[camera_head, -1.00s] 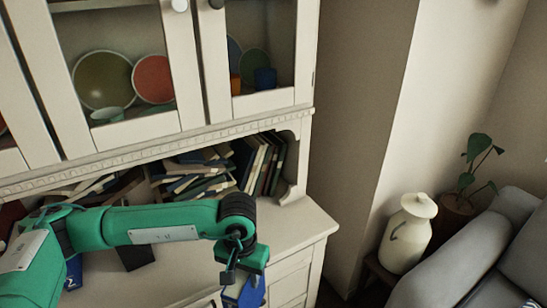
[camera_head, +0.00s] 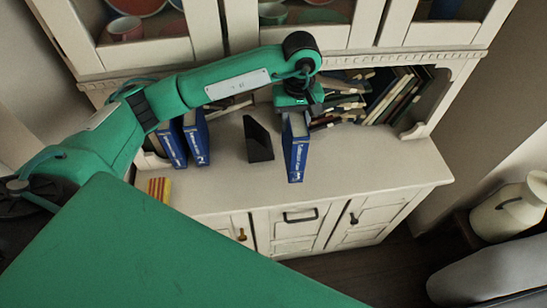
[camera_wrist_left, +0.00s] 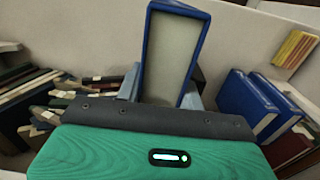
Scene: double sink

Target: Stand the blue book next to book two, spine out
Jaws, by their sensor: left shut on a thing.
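My left gripper (camera_head: 298,100) is shut on a blue book (camera_head: 296,155) near the middle of the cabinet counter. The book is upright, its lettered spine facing the front; I cannot tell whether its base touches the counter. In the left wrist view the book's pale page side (camera_wrist_left: 168,58) shows between the fingers (camera_wrist_left: 160,92). Two blue books (camera_head: 170,147) (camera_head: 196,138) stand side by side further left, spines out. They also show at the right of the wrist view (camera_wrist_left: 245,105). My right gripper is out of view.
A black bookend-like wedge (camera_head: 258,140) stands between the held book and the standing pair. Piled books (camera_head: 340,105) and leaning books (camera_head: 400,95) fill the shelf at right. A yellow-and-red striped item (camera_head: 158,188) lies at the left front. The front counter is clear.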

